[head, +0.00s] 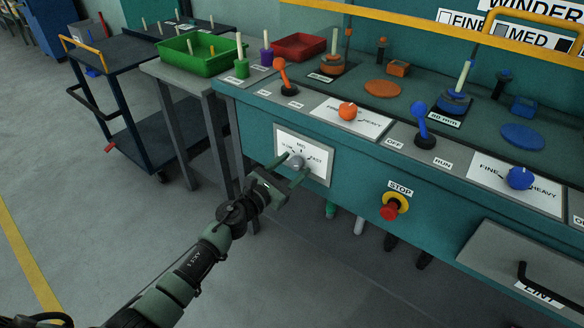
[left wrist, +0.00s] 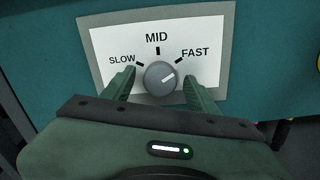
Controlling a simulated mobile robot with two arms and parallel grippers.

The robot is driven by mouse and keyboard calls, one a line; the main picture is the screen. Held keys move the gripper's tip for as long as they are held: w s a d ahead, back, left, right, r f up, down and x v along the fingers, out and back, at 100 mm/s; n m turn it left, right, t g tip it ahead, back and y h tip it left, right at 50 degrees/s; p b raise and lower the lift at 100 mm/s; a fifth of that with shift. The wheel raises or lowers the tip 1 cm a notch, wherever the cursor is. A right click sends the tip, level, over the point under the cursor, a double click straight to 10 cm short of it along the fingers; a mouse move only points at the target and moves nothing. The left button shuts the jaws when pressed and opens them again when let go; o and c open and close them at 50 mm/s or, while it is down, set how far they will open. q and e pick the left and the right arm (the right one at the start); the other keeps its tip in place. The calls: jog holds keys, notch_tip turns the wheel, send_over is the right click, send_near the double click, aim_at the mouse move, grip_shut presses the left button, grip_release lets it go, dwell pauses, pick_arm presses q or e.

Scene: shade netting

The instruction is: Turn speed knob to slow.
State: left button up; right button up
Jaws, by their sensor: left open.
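The grey speed knob (left wrist: 160,77) sits on a white plate (left wrist: 207,40) marked SLOW, MID and FAST. Its white pointer line aims up and right, toward the FAST mark. In the head view the knob (head: 297,162) is on the teal front panel of the machine. My left gripper (head: 286,173) is open in front of the plate. In the left wrist view its fingers stand on either side of the knob, with gaps between them and the knob. My right gripper is not in view.
A red STOP button (head: 390,211) is on the panel to the right. Above are an orange knob (head: 348,111), an orange lever (head: 283,76), a blue lever (head: 422,124) and a blue knob (head: 520,178).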

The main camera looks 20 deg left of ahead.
pick_arm(q)
grip_shut()
